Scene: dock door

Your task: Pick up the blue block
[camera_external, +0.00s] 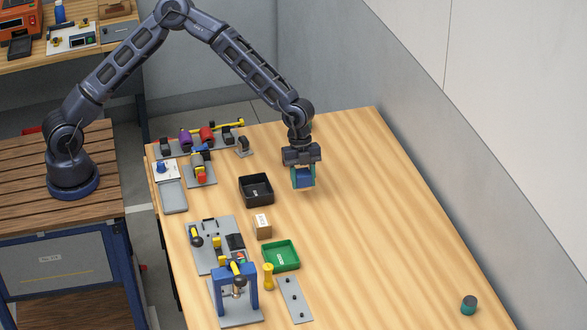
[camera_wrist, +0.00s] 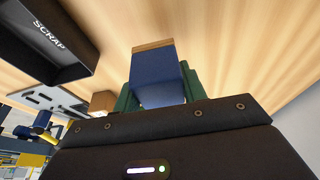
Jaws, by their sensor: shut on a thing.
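The blue block (camera_external: 303,178) is held between the fingers of my gripper (camera_external: 303,180), over the right-hand part of the wooden table in the external view. In the wrist view the blue block (camera_wrist: 158,75) stands between two green fingers, one on each side of it, and a tan edge shows at its far end. My gripper (camera_wrist: 160,92) is shut on it. The block seems to be above the table top, but the exact gap is hard to tell.
A black bin (camera_external: 256,190) marked SCRAP in the wrist view (camera_wrist: 60,40) stands left of my gripper. A cardboard box (camera_external: 263,226), a green tray (camera_external: 281,256) and a blue press (camera_external: 235,290) stand nearer the front. A dark teal cylinder (camera_external: 469,305) stands at the front right. The right side is mostly clear.

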